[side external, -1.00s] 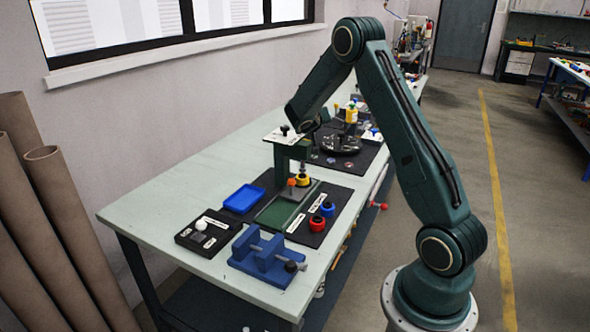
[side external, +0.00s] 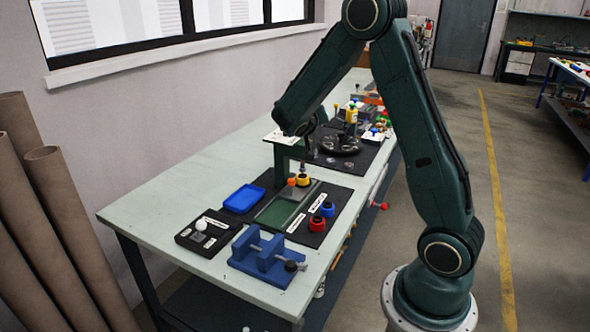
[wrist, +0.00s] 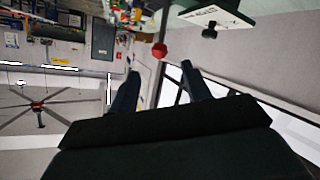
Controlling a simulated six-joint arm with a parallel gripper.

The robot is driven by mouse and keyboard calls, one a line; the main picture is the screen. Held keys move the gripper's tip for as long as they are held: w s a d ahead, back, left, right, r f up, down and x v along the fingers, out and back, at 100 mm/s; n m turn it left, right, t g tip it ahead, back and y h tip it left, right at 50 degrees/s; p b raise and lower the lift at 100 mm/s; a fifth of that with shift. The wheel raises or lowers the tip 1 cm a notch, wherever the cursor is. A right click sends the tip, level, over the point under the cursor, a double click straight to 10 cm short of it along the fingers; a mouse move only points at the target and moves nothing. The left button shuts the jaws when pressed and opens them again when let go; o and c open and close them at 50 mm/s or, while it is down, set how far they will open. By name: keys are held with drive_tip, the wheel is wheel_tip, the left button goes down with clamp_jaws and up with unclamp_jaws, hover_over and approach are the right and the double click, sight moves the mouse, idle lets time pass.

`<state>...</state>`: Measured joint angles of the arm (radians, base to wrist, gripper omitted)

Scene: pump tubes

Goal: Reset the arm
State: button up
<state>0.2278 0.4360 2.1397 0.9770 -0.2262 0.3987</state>
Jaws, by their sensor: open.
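My gripper's two dark fingers (wrist: 160,76) stand apart in the wrist view, with nothing between them. In the side external view the end of my arm is beside the green stand (side external: 283,165), over the far part of the bench. The fingers are hard to make out there. The stand's white top plate (side external: 274,138) is partly hidden behind my arm; a white plate with a black knob (wrist: 209,31) shows at the top of the wrist view. A red ball on a rod (wrist: 159,50) appears beyond the fingers.
On the bench (side external: 175,190) are a blue tray (side external: 244,198), a blue vise (side external: 265,262), a black box with a white knob (side external: 207,232), and red (side external: 317,223) and blue (side external: 328,209) round parts. A dark round fixture (side external: 340,144) stands farther back. The bench's left side is clear.

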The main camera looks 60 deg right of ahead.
drive_tip(key=shift+s+a+r, duration=0.15)
drive_tip(key=shift+a+r, duration=0.05)
drive_tip(key=shift+a, duration=0.25)
drive_tip(key=s+a+r+n+y, duration=0.1)
drive_tip(key=s+a+n+y, duration=0.2)
drive_tip(key=s+a, duration=0.4)
drive_tip(key=s+a+r+n+y, duration=0.2)
drive_tip(key=s+a+y, duration=0.4)
drive_tip(key=a, duration=0.7)
drive_tip(key=s+a+r+n+t+y, duration=0.1)
drive_tip(key=s+a+n+y, duration=0.3)
drive_tip(key=s+a, duration=0.4)
drive_tip(key=shift+s+a+r, duration=0.25)
drive_tip(key=shift+a+r, duration=0.45)
drive_tip(key=shift+a, duration=0.35)
